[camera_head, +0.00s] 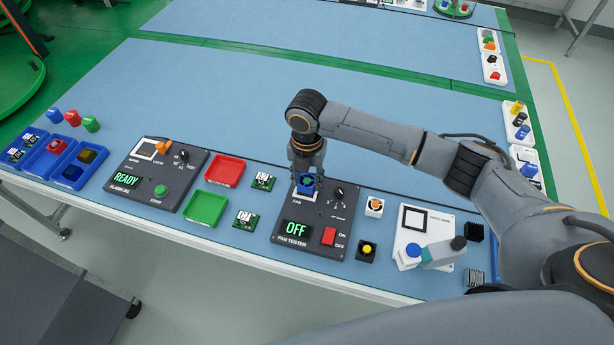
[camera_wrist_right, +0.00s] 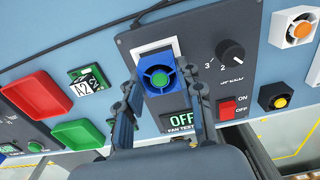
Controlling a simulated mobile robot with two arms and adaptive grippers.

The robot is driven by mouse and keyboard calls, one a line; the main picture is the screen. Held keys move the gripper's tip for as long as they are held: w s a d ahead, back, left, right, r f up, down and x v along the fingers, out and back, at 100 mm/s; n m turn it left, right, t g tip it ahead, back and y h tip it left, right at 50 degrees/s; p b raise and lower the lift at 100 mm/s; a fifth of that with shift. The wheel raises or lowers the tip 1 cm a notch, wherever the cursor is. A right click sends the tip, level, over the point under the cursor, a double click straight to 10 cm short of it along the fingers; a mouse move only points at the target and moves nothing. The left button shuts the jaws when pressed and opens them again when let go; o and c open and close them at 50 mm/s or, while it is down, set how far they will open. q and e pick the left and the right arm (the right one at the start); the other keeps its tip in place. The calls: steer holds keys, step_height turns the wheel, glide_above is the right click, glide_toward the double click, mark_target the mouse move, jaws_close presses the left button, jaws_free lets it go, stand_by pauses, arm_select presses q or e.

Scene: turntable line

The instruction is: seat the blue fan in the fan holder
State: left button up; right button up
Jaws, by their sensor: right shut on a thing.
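The blue fan (camera_head: 306,183), with a green hub, is at the white-framed fan holder (camera_head: 316,198) on the dark fan tester (camera_head: 286,212). My right gripper (camera_head: 306,178) reaches down from above and is shut on the fan. In the right wrist view the fan (camera_wrist_right: 158,77) lies between the two fingers (camera_wrist_right: 162,100). The holder's pale frame (camera_wrist_right: 154,47) shows past the fan's edge there. I cannot tell whether the fan is fully down in the holder or slightly above it. The tester display (camera_wrist_right: 180,120) reads OFF. My left gripper is not in view.
A red switch (camera_head: 328,236) and a black knob (camera_head: 339,193) are close to the holder. Red (camera_head: 225,170) and green (camera_head: 205,208) trays lie left. The mat behind is clear.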

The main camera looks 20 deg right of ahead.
steer(key=shift+f, duration=0.6)
steer(key=o, duration=1.3)
step_height(320, 180, up, 12)
